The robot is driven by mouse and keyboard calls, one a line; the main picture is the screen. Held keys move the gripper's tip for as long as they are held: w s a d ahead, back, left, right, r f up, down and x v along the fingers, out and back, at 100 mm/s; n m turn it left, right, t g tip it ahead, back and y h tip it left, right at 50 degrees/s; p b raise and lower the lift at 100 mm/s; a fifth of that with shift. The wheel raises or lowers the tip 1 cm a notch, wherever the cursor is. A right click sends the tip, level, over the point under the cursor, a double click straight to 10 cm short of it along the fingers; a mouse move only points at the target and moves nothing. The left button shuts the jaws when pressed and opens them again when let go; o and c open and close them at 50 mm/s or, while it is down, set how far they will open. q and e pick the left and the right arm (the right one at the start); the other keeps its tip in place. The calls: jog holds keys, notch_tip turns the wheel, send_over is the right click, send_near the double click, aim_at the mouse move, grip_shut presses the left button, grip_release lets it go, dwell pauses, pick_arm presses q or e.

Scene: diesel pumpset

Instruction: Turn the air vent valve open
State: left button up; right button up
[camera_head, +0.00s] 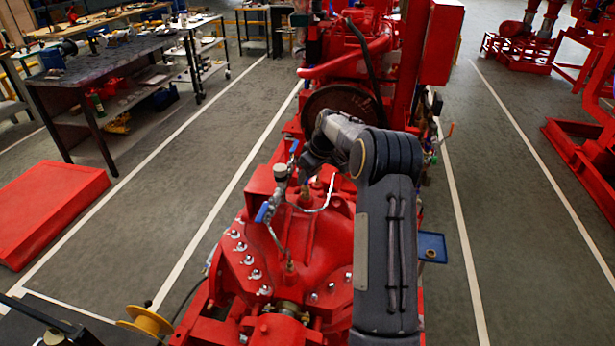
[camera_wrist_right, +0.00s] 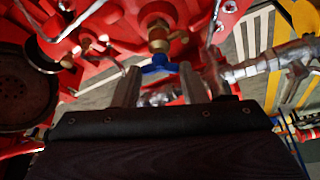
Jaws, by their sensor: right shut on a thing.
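The air vent valve shows in the right wrist view as a small blue handle (camera_wrist_right: 160,65) on a brass body (camera_wrist_right: 158,38) fixed to the red pump casing. My right gripper (camera_wrist_right: 160,82) is shut on the blue handle, with one grey finger on each side of it. In the head view my right gripper (camera_head: 306,172) is above the red pump (camera_head: 325,240), partly hidden by its own arm. The valve handle is hidden there. My left gripper is not in view.
Two other blue lever handles (camera_head: 262,212) (camera_head: 293,146) and thin silver tubing (camera_head: 322,207) are close to the right gripper. The red engine (camera_head: 345,50) stands behind. A blue tray (camera_head: 432,247) is at the right. Clear floor (camera_head: 150,220) lies left of the pump.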

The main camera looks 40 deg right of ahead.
jog(key=n+y, duration=0.1)
jog(key=n, duration=0.1)
jog(key=shift+d+r+n+p, duration=0.1)
jog(key=shift+d+n+p, duration=0.05)
jog(key=shift+n+p, duration=0.15)
jog(key=shift+w+d+n+g+y+p, duration=0.1)
jog(key=shift+n+g+y+p, duration=0.4)
jog(key=shift+n, duration=0.9)
jog(key=o, duration=1)
jog(key=v, duration=0.7)
jog(key=shift+r+b, duration=0.3)
jog(key=shift+b, duration=0.05)
